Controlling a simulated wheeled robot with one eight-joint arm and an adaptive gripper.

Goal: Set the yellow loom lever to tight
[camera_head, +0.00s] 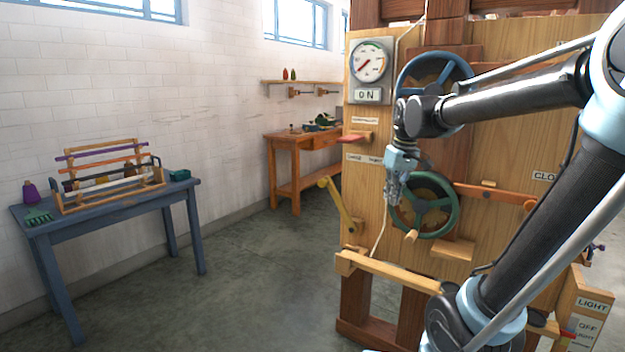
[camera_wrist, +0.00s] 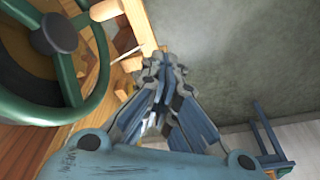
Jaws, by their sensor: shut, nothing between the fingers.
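The yellow lever (camera_head: 341,206) is on the left edge of the wooden loom panel (camera_head: 365,205) in the head view. It slants, its upper end up to the left and its lower end at the panel. Two small labels (camera_head: 365,159) sit above it, too small to read surely. My gripper (camera_head: 392,203) points down, to the right of the lever and apart from it, in front of the green handwheel's left rim. In the wrist view its fingers (camera_wrist: 165,62) are together with nothing between them. I cannot surely pick out the lever in the wrist view.
The green handwheel (camera_head: 425,205) is close beside my gripper and also fills the wrist view's left (camera_wrist: 75,60). A red-tipped lever (camera_head: 352,138) juts out above. A wooden rail (camera_head: 390,272) runs below. Open floor (camera_head: 265,265) lies left, before the blue table (camera_head: 110,208).

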